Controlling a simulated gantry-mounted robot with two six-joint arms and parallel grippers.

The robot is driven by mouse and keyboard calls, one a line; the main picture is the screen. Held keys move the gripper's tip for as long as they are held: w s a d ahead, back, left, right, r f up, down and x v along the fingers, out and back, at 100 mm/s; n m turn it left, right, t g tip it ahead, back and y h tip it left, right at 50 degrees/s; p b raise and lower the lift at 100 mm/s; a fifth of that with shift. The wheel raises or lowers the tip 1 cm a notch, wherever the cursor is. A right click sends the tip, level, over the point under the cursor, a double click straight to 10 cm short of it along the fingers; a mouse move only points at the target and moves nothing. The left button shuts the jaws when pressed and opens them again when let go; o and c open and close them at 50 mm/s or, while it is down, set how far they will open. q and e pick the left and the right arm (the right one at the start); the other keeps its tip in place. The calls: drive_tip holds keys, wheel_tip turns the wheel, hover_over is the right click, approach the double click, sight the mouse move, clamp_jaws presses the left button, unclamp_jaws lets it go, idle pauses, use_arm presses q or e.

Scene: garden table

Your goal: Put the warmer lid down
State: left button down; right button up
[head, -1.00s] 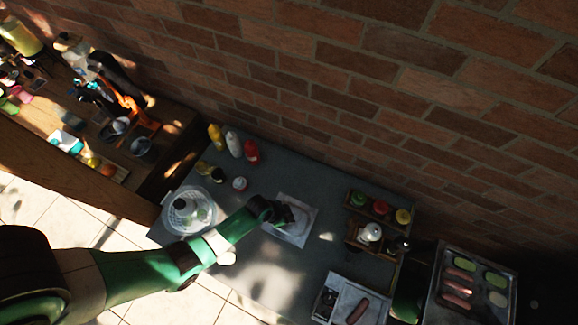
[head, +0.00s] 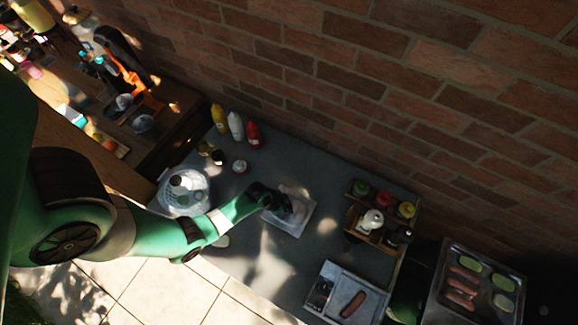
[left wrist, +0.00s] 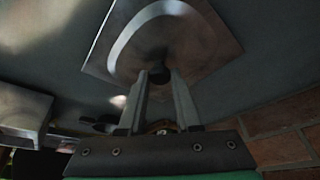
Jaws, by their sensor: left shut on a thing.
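The warmer lid (head: 298,222) is a pale, square, shiny plate over the middle of the grey table in the head view. In the left wrist view the lid (left wrist: 200,50) fills the upper middle, with a curved bright band on it and a small dark knob (left wrist: 159,76). My left gripper (head: 276,203) reaches in from the left, above the lid. In the left wrist view its fingers (left wrist: 158,85) are shut on the knob. I cannot tell whether the lid touches the table beneath it. My right gripper is not in view.
A clear round bowl (head: 184,205) stands left of the lid, with squeeze bottles (head: 235,125) and small jars behind. A wooden condiment rack (head: 372,233) is to the right. A tray with a sausage (head: 335,306) lies in front. Bare table (head: 255,262) shows between.

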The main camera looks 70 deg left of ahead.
use_arm(q)
drive_tip(key=shift+f, duration=0.25)
drive_tip(key=c, duration=0.6)
unclamp_jaws()
drive_tip(key=shift+r, duration=0.2)
